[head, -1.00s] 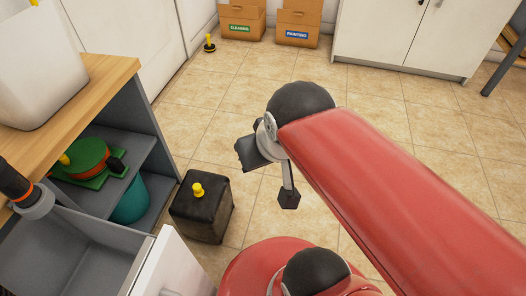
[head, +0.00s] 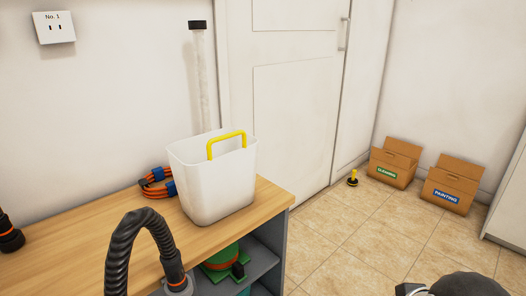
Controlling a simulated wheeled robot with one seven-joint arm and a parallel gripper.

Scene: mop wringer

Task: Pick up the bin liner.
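A white, tapered, open-topped container, which looks like the bin liner (head: 212,185), stands upright on the wooden counter (head: 75,265) in the head view. A yellow loop handle (head: 226,138) stands up at its rim. Its inside is mostly hidden. My gripper's fingers are out of view. Only a dark rounded joint and a grey piece of my arm show at the bottom right edge, well apart from the container and over the floor side.
A black ribbed hose (head: 125,235) arches in front of the container. A coiled orange cable (head: 158,184) lies beside it. Green and orange items (head: 222,260) sit on the shelf below. Cardboard boxes marked CLEANING (head: 391,168) and PAINTING (head: 451,188) stand by the wall.

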